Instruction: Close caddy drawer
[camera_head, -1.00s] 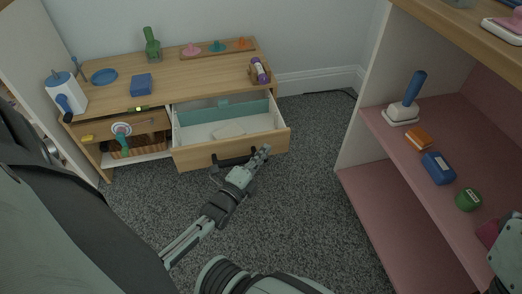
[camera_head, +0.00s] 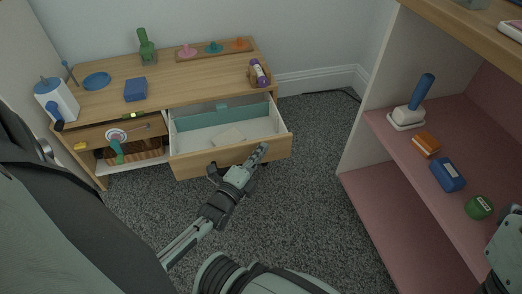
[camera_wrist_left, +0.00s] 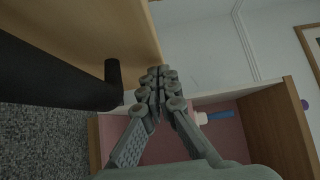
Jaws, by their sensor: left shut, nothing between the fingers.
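The caddy drawer (camera_head: 203,164) is a light wood front with a white inside, pulled open from the low wooden cabinet (camera_head: 180,83). A pale block (camera_head: 229,136) lies in it. Its dark handle is mostly hidden behind my left gripper in the head view; it shows as a black bar in the left wrist view (camera_wrist_left: 60,78). My left gripper (camera_head: 262,151) is shut and empty, its tips at the right part of the drawer front. In the wrist view the fingertips (camera_wrist_left: 160,85) are together beside the wood front; contact cannot be told.
A purple-topped roll (camera_head: 259,72), a blue block (camera_head: 135,89) and a green tool (camera_head: 147,50) stand on the cabinet. A pink shelf unit (camera_head: 385,205) stands at the right, holding several small items. Grey carpet (camera_head: 305,165) lies clear between them.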

